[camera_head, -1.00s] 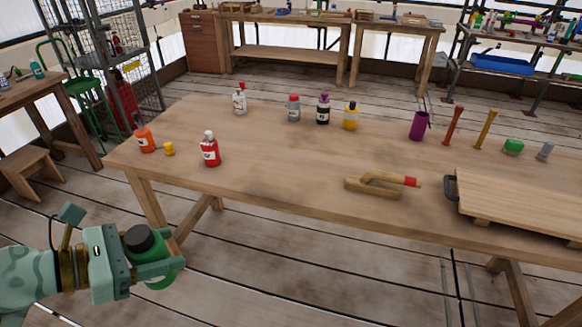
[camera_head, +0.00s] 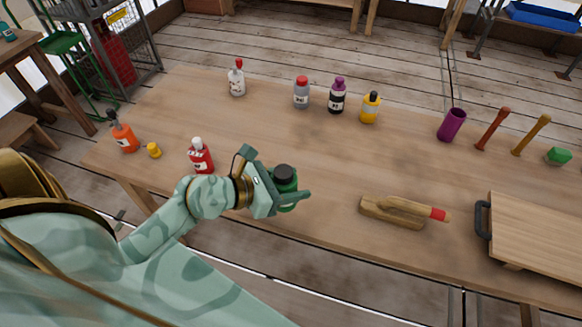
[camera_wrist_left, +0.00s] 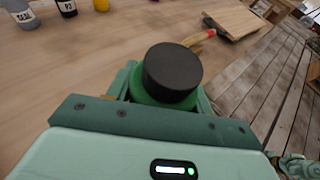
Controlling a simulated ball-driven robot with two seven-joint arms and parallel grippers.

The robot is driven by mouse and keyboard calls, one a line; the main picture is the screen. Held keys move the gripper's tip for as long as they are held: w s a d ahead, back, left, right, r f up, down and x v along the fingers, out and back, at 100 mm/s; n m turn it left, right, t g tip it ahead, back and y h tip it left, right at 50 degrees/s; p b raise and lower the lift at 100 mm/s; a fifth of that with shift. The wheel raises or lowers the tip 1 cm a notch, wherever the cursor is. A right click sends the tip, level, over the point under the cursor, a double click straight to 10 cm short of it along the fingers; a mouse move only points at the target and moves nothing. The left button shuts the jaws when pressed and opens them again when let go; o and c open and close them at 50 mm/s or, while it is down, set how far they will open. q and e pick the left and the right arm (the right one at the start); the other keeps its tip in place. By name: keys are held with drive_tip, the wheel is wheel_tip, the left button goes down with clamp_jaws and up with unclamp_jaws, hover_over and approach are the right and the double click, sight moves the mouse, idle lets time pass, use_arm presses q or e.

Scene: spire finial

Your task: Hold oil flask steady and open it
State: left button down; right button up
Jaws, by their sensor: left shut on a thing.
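The oil flask (camera_head: 287,187) is a green bottle with a black cap. My left gripper (camera_head: 288,196) is shut around its body, and the flask is upright over the front part of the table. In the left wrist view the black cap (camera_wrist_left: 172,70) is on the flask, with green showing just below it. The rest of the flask is hidden by my left gripper (camera_wrist_left: 160,98). I cannot tell whether its base touches the table. My right gripper is not in view.
The wooden table (camera_head: 300,150) bears a red bottle (camera_head: 200,157) just left of my gripper. A wooden tool with a red tip (camera_head: 400,212) lies to the right, near a board with a dark handle (camera_head: 535,235). Several bottles stand farther back.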

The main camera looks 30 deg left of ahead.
use_arm(q)
drive_tip(key=w+a+f+b, duration=0.1)
drive_tip(key=w+a+f, duration=0.1)
drive_tip(key=w+f, duration=0.1)
drive_tip(key=w+a+f+b, duration=0.2)
drive_tip(key=w, duration=0.1)
drive_tip(key=w+a+f+b, duration=0.2)
drive_tip(key=w+f, duration=0.1)
drive_tip(key=shift+w+f, duration=0.1)
drive_tip(key=shift+f, duration=0.2)
drive_tip(key=f, duration=0.1)
drive_tip(key=f+b, duration=0.2)
drive_tip(key=shift+w+a+f, duration=0.1)
drive_tip(key=shift+w+f, duration=0.2)
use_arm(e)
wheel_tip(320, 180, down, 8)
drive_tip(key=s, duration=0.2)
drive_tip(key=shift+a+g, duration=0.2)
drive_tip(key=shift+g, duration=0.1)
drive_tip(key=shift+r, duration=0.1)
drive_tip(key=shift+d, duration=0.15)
